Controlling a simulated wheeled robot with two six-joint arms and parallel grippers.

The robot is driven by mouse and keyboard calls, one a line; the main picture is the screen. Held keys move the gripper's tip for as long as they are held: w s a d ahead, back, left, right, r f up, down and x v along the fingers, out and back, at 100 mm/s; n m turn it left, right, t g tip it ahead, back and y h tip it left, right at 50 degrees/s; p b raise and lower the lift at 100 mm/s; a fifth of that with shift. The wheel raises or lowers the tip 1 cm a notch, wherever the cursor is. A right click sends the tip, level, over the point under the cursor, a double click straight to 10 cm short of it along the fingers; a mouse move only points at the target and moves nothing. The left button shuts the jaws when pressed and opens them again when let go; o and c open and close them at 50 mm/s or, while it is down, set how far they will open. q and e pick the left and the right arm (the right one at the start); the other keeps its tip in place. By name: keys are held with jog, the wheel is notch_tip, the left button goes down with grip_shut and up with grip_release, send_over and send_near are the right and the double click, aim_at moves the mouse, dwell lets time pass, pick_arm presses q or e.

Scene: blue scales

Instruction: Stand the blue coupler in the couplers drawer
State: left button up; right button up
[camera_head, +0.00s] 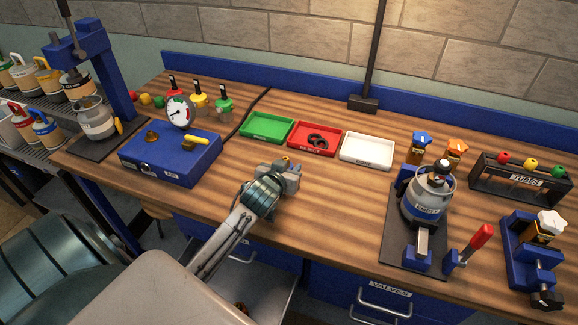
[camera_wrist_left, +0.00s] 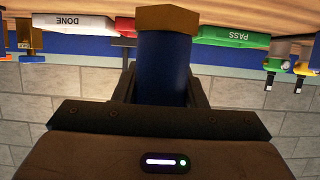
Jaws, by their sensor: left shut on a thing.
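My left gripper (camera_head: 290,170) reaches over the front middle of the wooden bench and is shut. In the left wrist view, the blue coupler (camera_wrist_left: 163,70), a blue cylinder with a brass hexagonal end (camera_wrist_left: 168,17), stands between its fingers. In the head view the gripper mostly hides the coupler; only a small brass bit shows at its tip. Drawer fronts with metal handles show under the bench; one (camera_head: 385,300) is labelled VALVES. No couplers label is readable, and my arm covers part of the drawer area. My right gripper is not in view.
Green (camera_head: 252,136), red (camera_head: 298,147) and white (camera_head: 350,160) trays lie behind the gripper; the red one holds dark rings. A blue gauge box (camera_head: 150,165) is at left. A grey cylinder (camera_head: 428,205) on a stand and a tubes rack (camera_head: 500,190) are at right.

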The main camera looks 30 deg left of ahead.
pick_arm(q)
jog(key=shift+w+a, duration=0.2)
jog(key=shift+w, duration=0.35)
jog(key=shift+w+a, duration=0.2)
jog(key=shift+w, duration=0.35)
jog(key=shift+w+f+p, duration=0.1)
jog(key=shift+f+p, duration=0.2)
notch_tip(320, 180, down, 2)
jog(key=shift+f+p, duration=0.1)
jog(key=shift+p, duration=0.45)
jog(key=shift+f, duration=0.6)
jog(key=o, duration=1.1)
jog(key=shift+o, duration=0.2)
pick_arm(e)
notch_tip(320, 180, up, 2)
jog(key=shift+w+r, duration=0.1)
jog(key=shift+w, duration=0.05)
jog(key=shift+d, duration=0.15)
